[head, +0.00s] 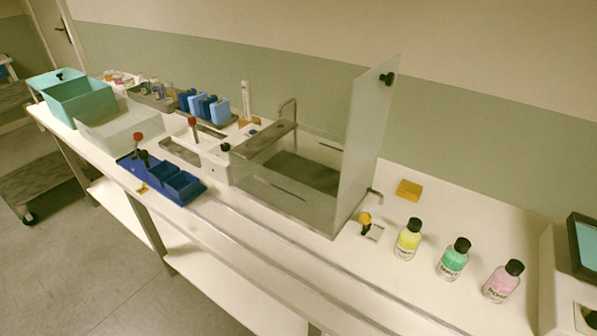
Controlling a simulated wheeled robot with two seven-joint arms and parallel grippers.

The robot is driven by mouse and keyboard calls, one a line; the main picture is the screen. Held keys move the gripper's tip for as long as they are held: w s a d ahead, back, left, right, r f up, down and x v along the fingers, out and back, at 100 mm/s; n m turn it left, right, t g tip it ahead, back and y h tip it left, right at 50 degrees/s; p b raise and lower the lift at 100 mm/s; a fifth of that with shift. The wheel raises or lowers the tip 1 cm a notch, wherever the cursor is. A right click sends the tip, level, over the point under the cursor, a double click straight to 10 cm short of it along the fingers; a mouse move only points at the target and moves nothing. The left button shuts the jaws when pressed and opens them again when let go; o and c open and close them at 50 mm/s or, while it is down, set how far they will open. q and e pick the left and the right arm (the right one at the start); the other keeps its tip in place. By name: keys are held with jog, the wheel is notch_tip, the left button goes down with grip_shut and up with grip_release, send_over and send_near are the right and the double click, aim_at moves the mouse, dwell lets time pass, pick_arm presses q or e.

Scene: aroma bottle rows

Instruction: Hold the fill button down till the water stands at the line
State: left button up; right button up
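Neither of my grippers is in view. A clear-walled tank or basin (262,187) stands in the middle of the bench, with a dark floor inside. A thin bent metal spout (294,101) rises behind it. A tall pale cylinder (246,100) stands upright on a yellowish base to the left of the spout. A small blue round part (253,132) sits near the cylinder's foot; I cannot tell whether it is the fill button. A yellow-topped knob (365,217) stands right of the tank. No water level or line can be made out.
Yellow (408,242), green (453,262) and pink (502,284) bottles stand in a row at the right. A tall clear panel (367,135) rises at the tank's right side. Blue trays (175,183), red-topped levers and teal boxes (85,100) fill the left.

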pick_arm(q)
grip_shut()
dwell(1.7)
